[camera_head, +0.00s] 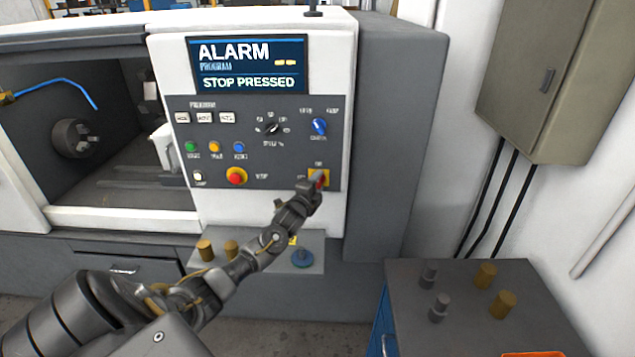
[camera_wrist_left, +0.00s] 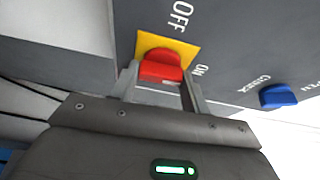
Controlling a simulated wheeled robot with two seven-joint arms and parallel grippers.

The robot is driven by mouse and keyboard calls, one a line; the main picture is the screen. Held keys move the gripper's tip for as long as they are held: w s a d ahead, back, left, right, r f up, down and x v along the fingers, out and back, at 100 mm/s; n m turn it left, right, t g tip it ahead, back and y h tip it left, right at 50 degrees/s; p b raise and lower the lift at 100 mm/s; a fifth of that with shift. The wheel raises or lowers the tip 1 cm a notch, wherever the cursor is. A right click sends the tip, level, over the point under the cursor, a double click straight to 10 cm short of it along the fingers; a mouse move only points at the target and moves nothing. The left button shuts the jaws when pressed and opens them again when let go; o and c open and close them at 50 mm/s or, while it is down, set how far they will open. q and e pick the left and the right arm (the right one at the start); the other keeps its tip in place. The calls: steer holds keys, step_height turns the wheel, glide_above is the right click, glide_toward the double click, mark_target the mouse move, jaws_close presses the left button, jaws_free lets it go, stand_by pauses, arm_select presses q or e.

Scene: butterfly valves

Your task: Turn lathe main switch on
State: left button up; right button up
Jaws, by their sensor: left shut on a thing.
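The lathe main switch is a red rotary knob (camera_wrist_left: 163,65) on a yellow plate (camera_wrist_left: 150,42), with OFF and ON printed beside it. In the head view the switch's yellow plate (camera_head: 326,176) sits at the lower right of the dark control panel (camera_head: 262,140), and my gripper covers much of the knob. My left gripper (camera_head: 316,182) reaches it from below; in the left wrist view its two fingers (camera_wrist_left: 162,84) stand on either side of the red knob, shut on it. My right gripper is not in view.
The screen (camera_head: 248,65) reads ALARM, STOP PRESSED. A red stop button (camera_head: 236,176) and a blue selector (camera_head: 319,126) share the panel. A shelf (camera_head: 314,262) with brass pieces juts out below. A cabinet (camera_head: 455,285) with small parts stands at the lower right.

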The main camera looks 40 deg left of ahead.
arm_select(q)
steer(key=shift+m, duration=0.3)
stand_by(0.4)
steer(key=o, duration=1)
steer(key=shift+s+d+f, duration=0.15)
steer(key=shift+s, duration=0.2)
steer(key=b+v, duration=0.3)
steer(key=v, duration=0.7)
steer(key=shift+r+b, duration=0.25)
steer(key=shift+b, duration=0.1)
